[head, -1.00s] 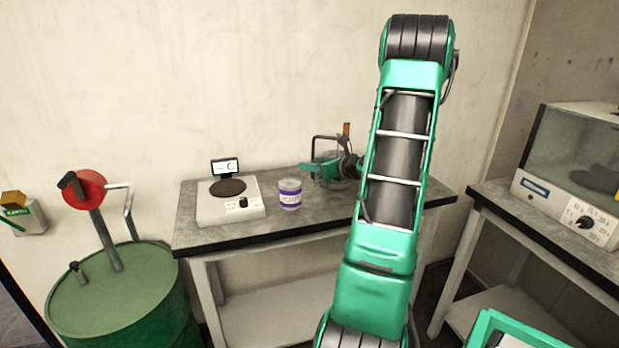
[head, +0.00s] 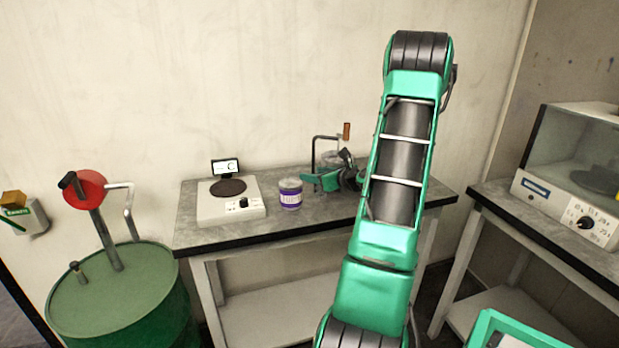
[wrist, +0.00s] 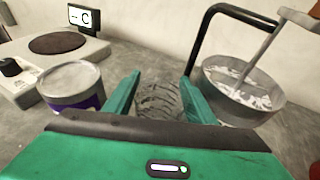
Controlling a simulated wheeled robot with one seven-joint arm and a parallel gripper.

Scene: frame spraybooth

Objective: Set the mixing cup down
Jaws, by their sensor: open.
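My gripper (wrist: 159,84) is open, its two green fingers spread low over the grey bench. A see-through, ribbed round shape (wrist: 158,101), which looks like the clear mixing cup, sits between the fingers in the wrist view. It appears to rest on the bench, but its base is hidden behind the gripper body, and I cannot tell whether a finger touches it. In the head view my gripper (head: 322,182) is just right of the purple-labelled tin, and I cannot make out the cup there.
The purple-labelled tin (head: 290,194) stands close left of my gripper. Left of it is a white scale (head: 222,208) with a small display. A metal pot (wrist: 243,100) of whitish liquid with a stirrer stands close right. The bench front (head: 290,226) is clear.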

